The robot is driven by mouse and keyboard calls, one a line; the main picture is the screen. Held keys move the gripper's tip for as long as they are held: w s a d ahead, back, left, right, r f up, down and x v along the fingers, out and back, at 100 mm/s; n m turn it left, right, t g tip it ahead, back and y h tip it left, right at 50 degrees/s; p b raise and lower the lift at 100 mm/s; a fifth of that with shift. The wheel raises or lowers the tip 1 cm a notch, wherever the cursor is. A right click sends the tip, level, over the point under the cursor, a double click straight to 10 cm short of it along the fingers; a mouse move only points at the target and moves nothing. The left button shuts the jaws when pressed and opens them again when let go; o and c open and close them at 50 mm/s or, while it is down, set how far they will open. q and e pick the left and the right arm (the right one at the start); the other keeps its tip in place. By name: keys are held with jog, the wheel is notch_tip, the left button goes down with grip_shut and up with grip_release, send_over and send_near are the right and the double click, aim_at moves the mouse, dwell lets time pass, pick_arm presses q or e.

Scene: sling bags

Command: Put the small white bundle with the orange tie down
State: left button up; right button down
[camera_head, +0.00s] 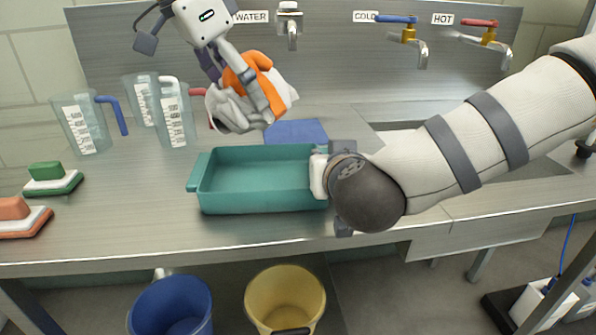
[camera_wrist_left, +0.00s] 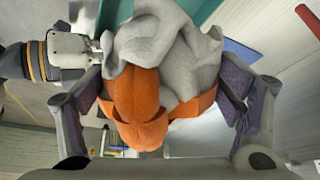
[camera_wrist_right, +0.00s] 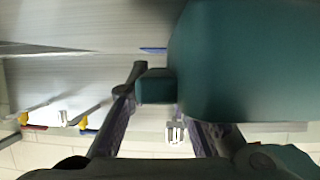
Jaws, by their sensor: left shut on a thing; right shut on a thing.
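The white bundle with the orange tie (camera_head: 232,112) is held in the air behind the teal tub (camera_head: 207,180), above the counter. My left gripper (camera_head: 240,88) is shut on it from above. In the left wrist view the bundle (camera_wrist_left: 180,50) sits between both fingers, with the orange tie (camera_wrist_left: 140,110) nearest the palm. The teal tub stands near the counter's front and looks empty. My right gripper (camera_wrist_right: 158,110) is shut on the tub's right handle (camera_wrist_right: 155,88); in the head view my right wrist mostly hides this grip.
Measuring jugs (camera_head: 82,125) stand at the back left. A blue cloth (camera_head: 297,131) lies behind the tub. Green (camera_head: 53,177) and orange (camera_head: 22,216) brushes lie at left. Blue (camera_head: 172,305) and yellow (camera_head: 285,300) buckets are below the counter. Taps (camera_head: 408,38) line the back wall.

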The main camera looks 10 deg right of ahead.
pick_arm(q)
jog(key=n+t, duration=0.1)
jog(key=n, duration=0.1)
jog(key=a+n+y, duration=0.1)
jog(key=n, duration=0.1)
jog(key=shift+f+t, duration=0.2)
jog(key=shift+t, duration=0.2)
jog(key=n+y, duration=0.1)
jog(key=n, duration=0.2)
jog(key=shift+d+t, duration=0.1)
jog(key=shift+t, duration=0.2)
jog(key=shift+f+n, duration=0.2)
jog(key=shift+n, duration=0.2)
send_over(246, 186)
notch_tip(246, 186, down, 10)
jog(key=shift+r, duration=0.25)
jog(key=shift+f, duration=0.15)
jog(key=o, duration=1.3)
